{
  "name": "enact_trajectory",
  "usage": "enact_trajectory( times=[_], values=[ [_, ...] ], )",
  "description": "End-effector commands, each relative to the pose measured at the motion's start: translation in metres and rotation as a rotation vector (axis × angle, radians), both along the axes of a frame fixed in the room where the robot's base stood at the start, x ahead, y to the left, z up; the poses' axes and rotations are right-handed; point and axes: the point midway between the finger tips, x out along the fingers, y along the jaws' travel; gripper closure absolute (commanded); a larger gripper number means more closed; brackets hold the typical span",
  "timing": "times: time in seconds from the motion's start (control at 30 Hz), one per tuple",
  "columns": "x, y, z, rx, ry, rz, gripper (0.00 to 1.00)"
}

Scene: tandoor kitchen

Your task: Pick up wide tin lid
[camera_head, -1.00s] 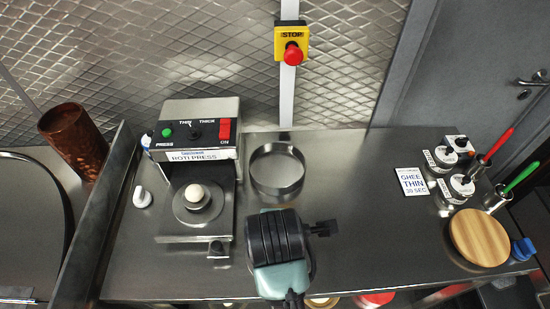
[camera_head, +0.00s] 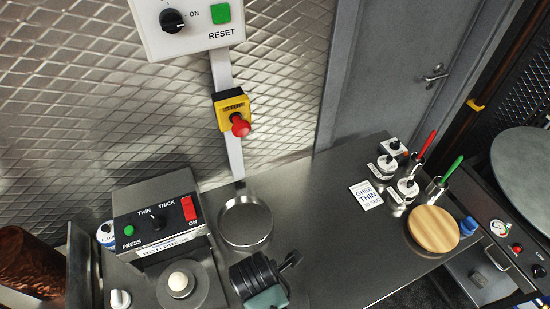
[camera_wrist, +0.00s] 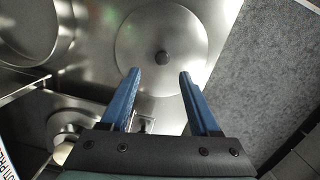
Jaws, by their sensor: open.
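A round steel tin (camera_head: 246,242) stands right of the roti press (camera_head: 160,222), which holds a dough ball (camera_head: 180,282). A wooden disc (camera_head: 433,230), steel pots and a label card (camera_head: 366,196) stand on the right. The counter (camera_head: 318,215) between is clear.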

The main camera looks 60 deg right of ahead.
Motion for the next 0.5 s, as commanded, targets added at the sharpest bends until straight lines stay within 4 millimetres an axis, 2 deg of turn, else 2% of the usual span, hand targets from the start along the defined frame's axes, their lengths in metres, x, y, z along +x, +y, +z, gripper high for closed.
enact_trajectory(
  times=[0.17,0.5],
  values=[
    [-0.002,-0.002,-0.009,0.001,0.002,-0.001,0.38],
    [-0.007,-0.010,-0.049,0.002,0.001,-0.001,0.38]
  ],
)
